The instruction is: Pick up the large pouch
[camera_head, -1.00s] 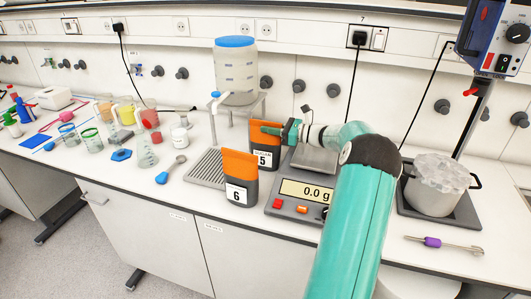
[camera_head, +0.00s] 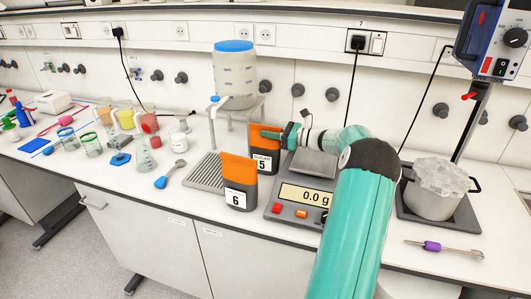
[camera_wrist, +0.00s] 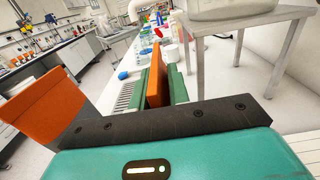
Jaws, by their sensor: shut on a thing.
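Two orange and dark grey pouches stand close together on the bench. The pouch labelled SUGAR 5 (camera_head: 264,141) is behind, beside the balance. The pouch labelled 6 (camera_head: 238,172) stands upright in front of it, to its left. I cannot tell which one is the large pouch. My gripper (camera_head: 281,136) reaches in from the right and is shut on the upper part of pouch 5. In the wrist view, the green fingers sit on both sides of its orange side (camera_wrist: 158,80). Pouch 6 (camera_wrist: 45,108) is close on the left there.
A balance (camera_head: 292,209) reading 0.0 g is right of the pouches. A grey ribbed tray (camera_head: 203,175) is left. A metal stand (camera_head: 213,128) with a large jar (camera_head: 236,72) is behind. Glassware stands farther left. A pot (camera_head: 434,196) is at right.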

